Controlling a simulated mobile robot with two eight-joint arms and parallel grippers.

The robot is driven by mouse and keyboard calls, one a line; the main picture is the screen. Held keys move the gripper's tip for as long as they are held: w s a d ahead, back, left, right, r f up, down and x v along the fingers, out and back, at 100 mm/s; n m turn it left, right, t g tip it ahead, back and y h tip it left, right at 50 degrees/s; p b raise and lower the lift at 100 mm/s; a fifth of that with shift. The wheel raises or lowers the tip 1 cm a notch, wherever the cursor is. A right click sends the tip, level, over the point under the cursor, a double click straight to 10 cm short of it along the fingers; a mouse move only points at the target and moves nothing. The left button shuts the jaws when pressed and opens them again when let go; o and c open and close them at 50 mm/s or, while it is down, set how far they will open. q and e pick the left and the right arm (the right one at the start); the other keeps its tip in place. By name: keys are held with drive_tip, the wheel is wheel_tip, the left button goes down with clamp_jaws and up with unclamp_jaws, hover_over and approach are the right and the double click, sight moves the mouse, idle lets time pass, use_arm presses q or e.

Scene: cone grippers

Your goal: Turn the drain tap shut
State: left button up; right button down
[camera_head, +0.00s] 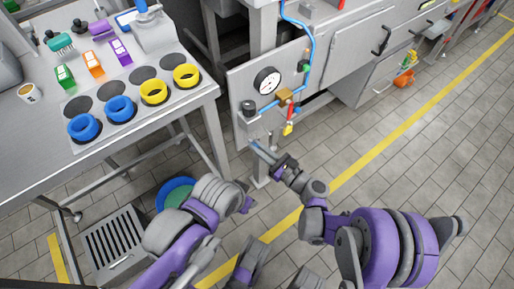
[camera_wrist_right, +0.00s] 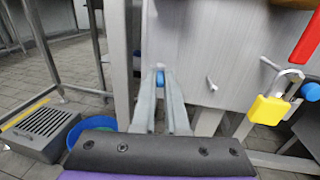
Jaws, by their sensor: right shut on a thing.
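My right gripper (camera_head: 262,149) reaches up to the lower edge of the grey panel in the head view. In the right wrist view its two long fingers (camera_wrist_right: 161,88) are shut on a small blue handle, which I take as the drain tap (camera_wrist_right: 160,78). Only a little of the handle shows between the fingertips, so its turn angle is hard to read. In the head view the fingers and panel edge hide most of the tap. My left gripper (camera_head: 246,203) is low in the middle, away from the panel; its fingers are not clear.
A blue-green bucket (camera_head: 174,193) and floor grate (camera_head: 115,248) lie lower left. The workbench (camera_head: 30,150) stands left. Floor at right is open.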

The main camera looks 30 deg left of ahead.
drive_tip(key=shift+w+n+g+h+b, duration=0.15)
drive_tip(key=shift+w+n+g+b, duration=0.15)
drive_tip(key=shift+n+g, duration=1.15)
drive_tip(key=shift+w+n+g+h+b, duration=0.25)
drive_tip(key=shift+n+g, duration=0.55)
drive_tip(key=shift+g, duration=1.3)
drive_tip(key=shift+w+n+g+h+b, duration=0.1)
drive_tip(key=shift+w+n+g+b, duration=0.25)
drive_tip(key=shift+n+g, duration=1.1)
drive_tip(key=shift+g, duration=0.4)
drive_tip(key=c, duration=0.9)
unclamp_jaws()
drive_tip(key=shift+a, duration=0.1)
drive_tip(key=shift+c, duration=0.2)
drive_tip(key=p+v, duration=0.2)
drive_tip(key=v, duration=0.9)
